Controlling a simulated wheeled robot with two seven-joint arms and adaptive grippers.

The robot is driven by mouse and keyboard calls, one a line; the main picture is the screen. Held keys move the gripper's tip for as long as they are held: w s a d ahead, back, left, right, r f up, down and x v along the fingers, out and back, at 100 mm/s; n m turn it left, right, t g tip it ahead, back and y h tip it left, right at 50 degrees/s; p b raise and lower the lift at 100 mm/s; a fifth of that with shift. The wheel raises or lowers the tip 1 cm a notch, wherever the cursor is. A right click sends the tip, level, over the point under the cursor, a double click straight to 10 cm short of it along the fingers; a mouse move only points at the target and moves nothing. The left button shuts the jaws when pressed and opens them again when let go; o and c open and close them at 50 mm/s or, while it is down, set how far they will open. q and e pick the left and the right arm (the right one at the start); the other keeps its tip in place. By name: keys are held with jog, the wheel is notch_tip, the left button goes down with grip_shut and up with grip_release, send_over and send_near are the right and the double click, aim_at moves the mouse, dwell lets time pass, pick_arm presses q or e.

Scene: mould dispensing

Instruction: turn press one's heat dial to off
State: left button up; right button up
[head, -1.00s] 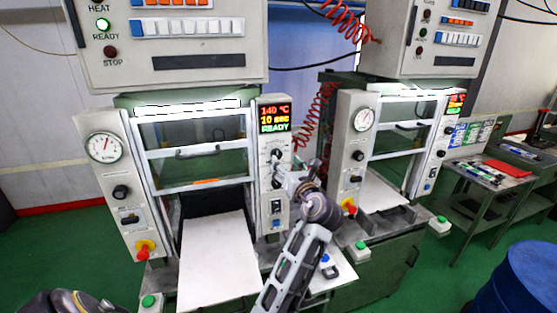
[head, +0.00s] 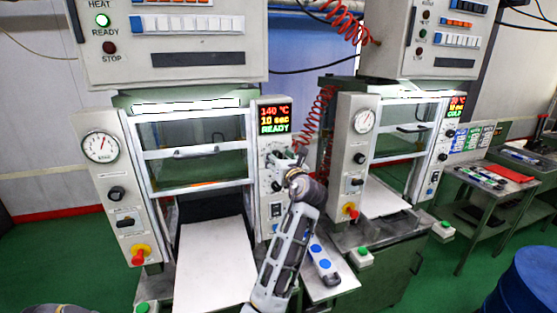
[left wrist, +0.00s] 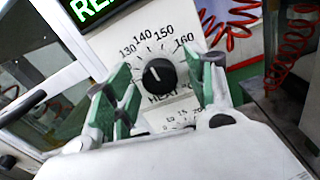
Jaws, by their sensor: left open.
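Press one's heat dial (left wrist: 158,75) is a black round knob on a white scale with marks from 130 to 160 showing. Its pale pointer mark appears to face up towards the 130–140 side. My left gripper (left wrist: 162,82) is open, its green-padded fingers on either side of the dial in the left wrist view; contact cannot be told. In the head view my left gripper (head: 287,162) is at press one's right-hand panel and partly covers the upper dial. Press one's display (head: 274,118) reads 140 °C, 10 sec, READY. My right gripper is not in view.
Below the heat dial is a second knob (head: 275,187) on the same panel. A red coiled hose (left wrist: 290,45) hangs to the right. Press two (head: 350,150) stands to the right. A white plate (head: 215,262) sticks out at press one's front.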

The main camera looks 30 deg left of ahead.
pick_arm(q)
jog(key=c, duration=1)
jog(key=shift+c, duration=0.2)
